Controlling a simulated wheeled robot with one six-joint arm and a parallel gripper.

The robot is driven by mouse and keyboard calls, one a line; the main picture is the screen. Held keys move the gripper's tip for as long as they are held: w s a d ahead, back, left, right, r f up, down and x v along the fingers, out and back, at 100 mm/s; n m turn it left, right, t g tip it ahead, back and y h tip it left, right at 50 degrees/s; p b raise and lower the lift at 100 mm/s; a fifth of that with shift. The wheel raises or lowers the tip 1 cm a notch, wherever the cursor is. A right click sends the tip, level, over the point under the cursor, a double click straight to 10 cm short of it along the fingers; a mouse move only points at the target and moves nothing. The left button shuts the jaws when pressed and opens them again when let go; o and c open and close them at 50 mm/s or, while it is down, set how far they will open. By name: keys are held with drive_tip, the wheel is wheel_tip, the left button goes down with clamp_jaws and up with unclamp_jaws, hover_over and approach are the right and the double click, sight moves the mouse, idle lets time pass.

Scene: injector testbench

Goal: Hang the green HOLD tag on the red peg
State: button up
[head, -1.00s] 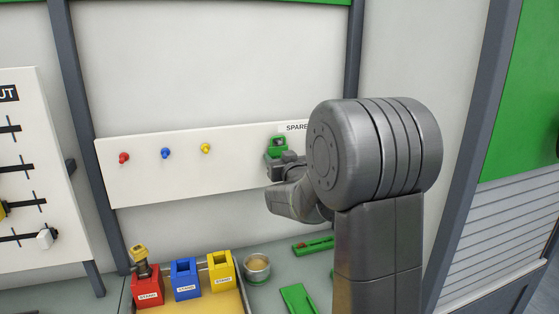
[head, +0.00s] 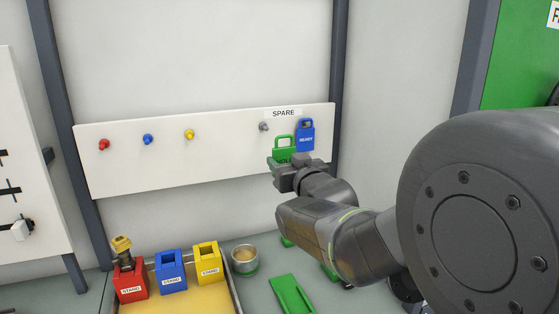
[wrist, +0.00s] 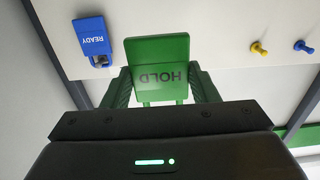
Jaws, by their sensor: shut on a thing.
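The green HOLD tag (head: 284,143) is held upright in my gripper (head: 285,160), in front of the white peg board. In the wrist view the HOLD tag (wrist: 160,60) sits between both fingers of my gripper (wrist: 161,85), its lettering upside down there. The tag looks clear of any peg; its exact distance from the board cannot be told. The red peg (head: 104,144) is at the board's far left in the head view, bare, well to the left of my gripper. It does not show in the wrist view.
The blue peg (head: 148,139) and yellow peg (head: 189,134) are bare. A grey peg (head: 264,126) is near the SPARE label (head: 283,113). A blue READY tag (head: 306,135) hangs right of my gripper. Red, blue and yellow stands, a cup (head: 245,260) and green parts are below.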

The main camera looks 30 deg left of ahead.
sight(285, 158)
drive_tip(key=shift+v, duration=1.5)
drive_tip(key=shift+d+r, duration=0.1)
drive_tip(key=shift+r, duration=0.25)
drive_tip(key=shift+s, duration=0.1)
drive_tip(key=shift+s+d, duration=0.1)
drive_tip(key=shift+d, duration=0.05)
drive_tip(key=shift+v, duration=2.25)
